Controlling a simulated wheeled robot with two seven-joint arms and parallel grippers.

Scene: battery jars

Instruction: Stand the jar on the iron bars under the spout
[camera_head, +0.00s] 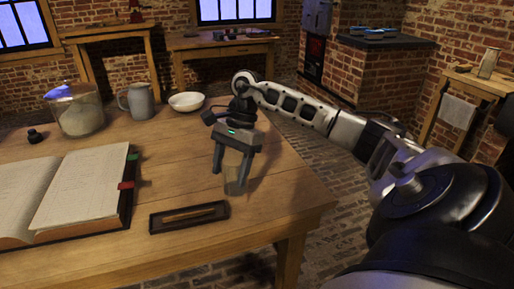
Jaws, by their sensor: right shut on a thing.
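My right gripper (237,168) reaches down over the near right part of the wooden table, its fingers on either side of a small clear glass jar (236,183). The jar is upright and see-through, with its upper part between the fingers. I cannot tell whether its base touches the tabletop. My left gripper is out of view. I cannot make out the iron bars or the spout.
The wooden table (180,250) holds an open book (80,185), a dark tray (188,217), a large glass jar (76,112), a grey jug (139,102) and a white bowl (187,101). A brick block (375,80) stands at the back right. Brick floor lies right of the table.

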